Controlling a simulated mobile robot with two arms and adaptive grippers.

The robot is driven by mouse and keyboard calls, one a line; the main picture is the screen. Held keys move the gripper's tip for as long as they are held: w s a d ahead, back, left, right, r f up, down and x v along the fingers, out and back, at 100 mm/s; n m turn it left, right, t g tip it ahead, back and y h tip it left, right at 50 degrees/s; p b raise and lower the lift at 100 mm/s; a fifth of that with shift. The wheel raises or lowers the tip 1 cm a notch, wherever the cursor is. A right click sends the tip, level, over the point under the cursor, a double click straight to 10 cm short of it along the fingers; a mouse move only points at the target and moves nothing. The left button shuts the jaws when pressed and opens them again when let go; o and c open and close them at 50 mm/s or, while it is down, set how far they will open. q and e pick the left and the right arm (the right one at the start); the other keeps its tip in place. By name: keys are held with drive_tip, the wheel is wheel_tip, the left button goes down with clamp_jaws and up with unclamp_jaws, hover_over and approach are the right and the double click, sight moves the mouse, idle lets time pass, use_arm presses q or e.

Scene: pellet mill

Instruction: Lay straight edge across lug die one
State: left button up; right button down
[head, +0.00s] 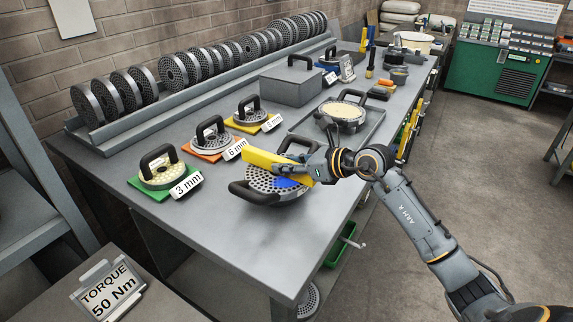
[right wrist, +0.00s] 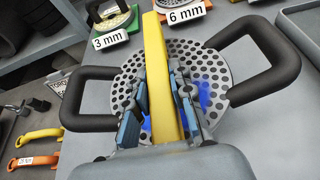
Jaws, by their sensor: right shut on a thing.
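The yellow straight edge (head: 280,166) is held in my right gripper (head: 312,168) over a round perforated die with two black loop handles (head: 270,181). In the right wrist view the straight edge (right wrist: 161,85) runs between the two closed fingers (right wrist: 160,105), with the die (right wrist: 208,72) below and behind it. A blue patch shows on the die face. I cannot tell whether the straight edge touches the die. My left gripper is not in view.
Smaller dies sit on green, orange and yellow plates, with a 3 mm label (head: 186,186) and a 6 mm label (head: 235,149). A grey tray (head: 368,133) holds another handled die. A rack of dies (head: 200,75) lines the wall. Bare bench lies in front of the die.

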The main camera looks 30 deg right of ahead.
drive_tip(key=shift+r, duration=0.1)
unclamp_jaws()
idle(0.5)
idle(0.4)
drive_tip(key=shift+s+d+f+b, duration=0.1)
drive_tip(key=shift+s+d+b, duration=0.3)
drive_tip(key=shift+s, duration=0.3)
drive_tip(key=shift+s+d+f+b, duration=0.1)
drive_tip(key=shift+s+d+b, duration=0.25)
drive_tip(key=shift+s, duration=0.3)
drive_tip(key=shift+s+d+b, duration=0.3)
drive_tip(key=shift+s+d, duration=0.15)
drive_tip(key=shift+s, duration=0.25)
drive_tip(key=shift+s+d+b, duration=0.5)
drive_tip(key=shift+s+b, duration=0.1)
drive_tip(key=shift+s, duration=0.25)
drive_tip(key=shift+s+d+b, duration=0.5)
drive_tip(key=shift+s+b, duration=0.1)
drive_tip(key=shift+s, duration=0.25)
drive_tip(key=shift+s+r, duration=0.1)
drive_tip(key=shift+s, duration=0.05)
